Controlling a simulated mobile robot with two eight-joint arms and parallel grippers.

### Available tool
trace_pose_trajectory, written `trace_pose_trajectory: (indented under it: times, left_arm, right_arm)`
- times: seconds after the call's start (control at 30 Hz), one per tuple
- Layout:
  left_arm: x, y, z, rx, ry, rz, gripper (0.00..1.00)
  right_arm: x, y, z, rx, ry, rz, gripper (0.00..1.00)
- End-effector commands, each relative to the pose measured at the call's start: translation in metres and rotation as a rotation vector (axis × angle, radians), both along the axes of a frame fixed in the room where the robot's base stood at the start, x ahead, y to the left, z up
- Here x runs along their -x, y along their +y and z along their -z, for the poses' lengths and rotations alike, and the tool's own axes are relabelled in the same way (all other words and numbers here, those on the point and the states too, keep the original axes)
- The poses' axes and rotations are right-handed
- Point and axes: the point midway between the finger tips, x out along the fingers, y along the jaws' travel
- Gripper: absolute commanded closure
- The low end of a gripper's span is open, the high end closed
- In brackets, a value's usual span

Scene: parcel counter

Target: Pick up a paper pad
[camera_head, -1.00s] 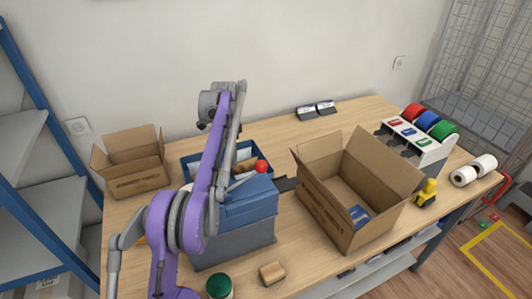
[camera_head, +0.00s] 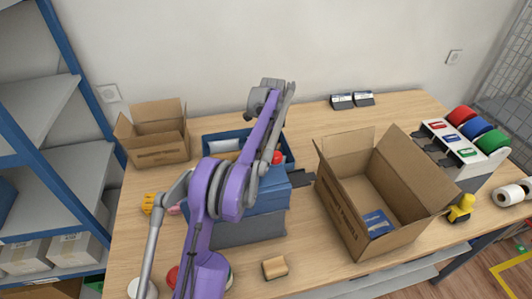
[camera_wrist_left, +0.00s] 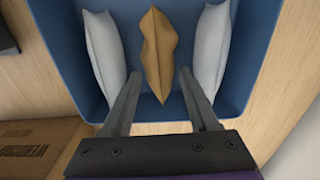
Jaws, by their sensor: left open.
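A brown paper pad (camera_wrist_left: 158,52) stands in a blue bin (camera_wrist_left: 62,45) between two white pillow-shaped packs, a left one (camera_wrist_left: 103,50) and a right one (camera_wrist_left: 213,45), in the left wrist view. My left gripper (camera_wrist_left: 165,85) is open and empty. Its two fingers reach over the bin's near edge, one on each side of the pad's lower end, apart from it. In the head view the bin (camera_head: 208,146) is at the back middle of the counter. My left arm covers part of it and hides the pad and fingertips. My right gripper is not in view.
A blue-and-grey box stack (camera_head: 250,230) with a red ball-shaped thing (camera_head: 277,157) stands before the bin. An open carton (camera_head: 345,210) is to the right, a smaller one (camera_head: 160,150) to the left. A small tan block (camera_head: 275,267) lies in front.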

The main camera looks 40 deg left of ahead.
Motion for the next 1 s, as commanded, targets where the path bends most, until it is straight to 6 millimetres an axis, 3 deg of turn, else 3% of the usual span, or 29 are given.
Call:
trace_pose_trajectory:
  times: [0.2,0.47,0.8,1.0]
  left_arm:
    - [-0.001,0.0,0.029,0.0,0.0,0.0,0.4]
    - [-0.001,0.0,0.033,0.0,0.0,0.0,0.4]
    - [-0.001,0.0,0.033,0.0,0.0,0.0,0.98]
    - [-0.001,0.0,0.033,0.0,0.0,0.0,1.0]
  right_arm:
    - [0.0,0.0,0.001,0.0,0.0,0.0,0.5]
    - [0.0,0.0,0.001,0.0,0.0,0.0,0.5]
    - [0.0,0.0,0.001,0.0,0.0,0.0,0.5]
    - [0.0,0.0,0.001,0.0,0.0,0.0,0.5]
